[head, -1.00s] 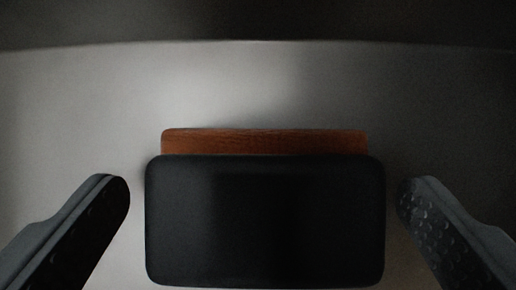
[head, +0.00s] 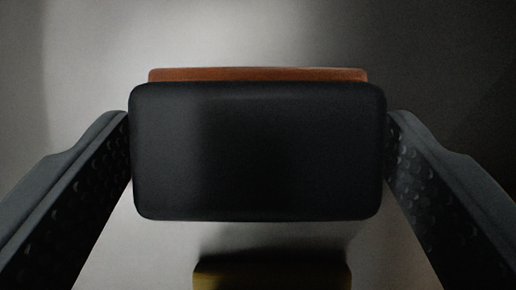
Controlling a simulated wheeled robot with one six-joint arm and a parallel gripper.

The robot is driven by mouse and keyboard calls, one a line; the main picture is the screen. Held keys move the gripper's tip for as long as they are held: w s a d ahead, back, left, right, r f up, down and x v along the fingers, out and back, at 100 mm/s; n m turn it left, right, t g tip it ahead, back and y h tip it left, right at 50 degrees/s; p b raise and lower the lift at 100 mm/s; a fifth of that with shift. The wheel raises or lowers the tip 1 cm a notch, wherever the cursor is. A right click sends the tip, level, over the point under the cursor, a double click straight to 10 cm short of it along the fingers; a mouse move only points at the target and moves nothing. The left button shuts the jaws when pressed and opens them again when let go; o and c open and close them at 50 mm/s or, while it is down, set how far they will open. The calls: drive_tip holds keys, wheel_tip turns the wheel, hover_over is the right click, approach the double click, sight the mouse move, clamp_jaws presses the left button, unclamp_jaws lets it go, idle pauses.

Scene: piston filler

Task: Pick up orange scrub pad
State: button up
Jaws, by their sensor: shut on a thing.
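The scrub pad shows as a thick black rounded block (head: 258,152) with an orange-brown layer (head: 258,74) along its far edge. It sits in the middle of the head view. My gripper (head: 258,140) is shut on it, with one dark studded finger touching its left end and the other its right end. The pad appears to be off the surface, but its height is hard to judge. Its underside is hidden.
A yellowish block (head: 272,275) lies below the pad at the bottom edge of the view, partly cut off and in shadow. The pale grey surface (head: 90,60) around is clear, with dark shadow at the right.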

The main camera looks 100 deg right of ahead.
drive_tip(key=s+d+r, duration=0.6)
drive_tip(key=d, duration=0.3)
drive_tip(key=shift+s+d, duration=0.25)
drive_tip(key=shift+s, duration=0.1)
